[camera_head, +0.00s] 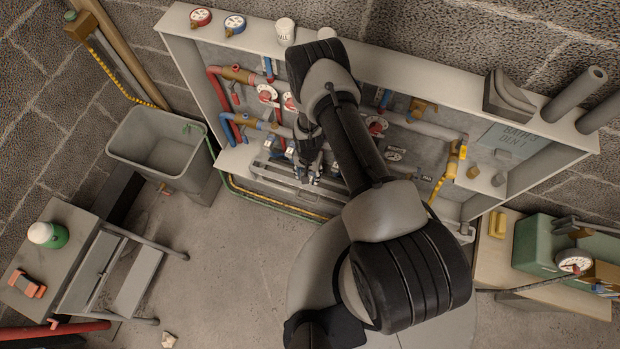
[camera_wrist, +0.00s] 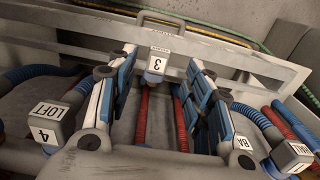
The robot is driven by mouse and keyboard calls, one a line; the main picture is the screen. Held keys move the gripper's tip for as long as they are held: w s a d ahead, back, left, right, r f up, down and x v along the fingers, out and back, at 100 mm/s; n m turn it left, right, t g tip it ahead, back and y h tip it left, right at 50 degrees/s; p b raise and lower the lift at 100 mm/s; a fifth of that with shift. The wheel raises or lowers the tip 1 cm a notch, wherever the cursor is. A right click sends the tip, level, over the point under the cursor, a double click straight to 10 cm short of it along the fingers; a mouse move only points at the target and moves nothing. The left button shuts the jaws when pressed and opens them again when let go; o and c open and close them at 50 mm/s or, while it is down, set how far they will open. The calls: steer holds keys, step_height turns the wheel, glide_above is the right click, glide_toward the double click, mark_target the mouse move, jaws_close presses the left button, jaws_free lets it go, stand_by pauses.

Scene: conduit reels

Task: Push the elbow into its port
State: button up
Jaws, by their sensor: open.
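My gripper (camera_head: 306,172) is open, with its two black, blue and white fingers spread in the wrist view. Between the fingertips, farther off, is a grey elbow labelled 3 (camera_wrist: 156,66) at a pale grey rail (camera_wrist: 215,53); I see no finger touching it. A second grey elbow labelled LOFT 4 (camera_wrist: 55,122) is left of the fingers, on a blue corrugated conduit (camera_wrist: 30,75). A third elbow, labelled HALL (camera_wrist: 290,157), is at the lower right. The pictures do not show which elbow is the task's one, and no port is clearly visible. My arm hides much of the work area in the head view.
Red corrugated conduits (camera_wrist: 142,115) run between the fingers. The wall cabinet (camera_head: 235,50) holds valves and pipes. A grey sink (camera_head: 155,140) stands left, and a bench with a green machine (camera_head: 540,247) stands right. The floor (camera_head: 215,260) between is mostly clear.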

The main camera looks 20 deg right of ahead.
step_height(320, 180, down, 5)
steer(key=shift+d+f+b, duration=0.15)
steer(key=shift+f+b, duration=0.05)
steer(key=shift+b, duration=0.95)
steer(key=shift+r, duration=0.1)
steer(key=shift+c, duration=0.2)
steer(key=c, duration=1)
steer(key=shift+r, duration=0.1)
steer(key=shift+c, duration=0.2)
step_height(320, 180, up, 20)
steer(key=p, duration=0.6)
